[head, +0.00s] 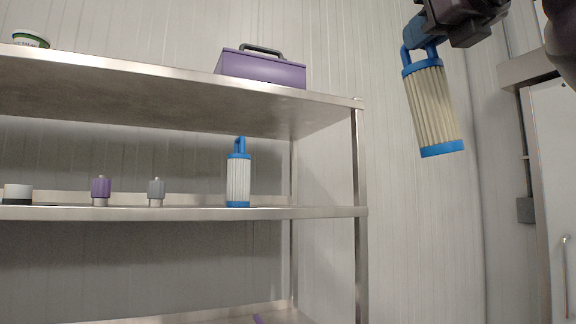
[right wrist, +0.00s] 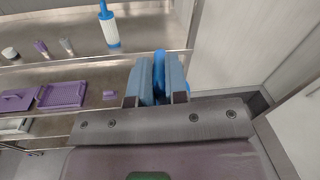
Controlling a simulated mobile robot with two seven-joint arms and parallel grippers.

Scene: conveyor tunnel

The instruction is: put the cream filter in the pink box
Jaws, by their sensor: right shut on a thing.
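The cream filter (head: 431,108), a pleated cylinder with blue end caps and a blue handle, hangs slightly tilted in the air at the upper right of the head view. My right gripper (head: 424,36) is shut on its handle. The blue handle (right wrist: 159,72) also shows between the fingers in the right wrist view, where the filter body is hidden. I see no box that is clearly pink. A closed purple box (head: 262,69) with a dark handle stands on the top shelf. My left gripper is not in view.
A metal shelf unit (head: 358,190) fills the left. Its middle shelf holds a white filter (head: 238,180) with blue ends, a purple item (head: 101,190) and a grey one (head: 156,191). A purple tray (right wrist: 62,95) lies lower. A door stands at right.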

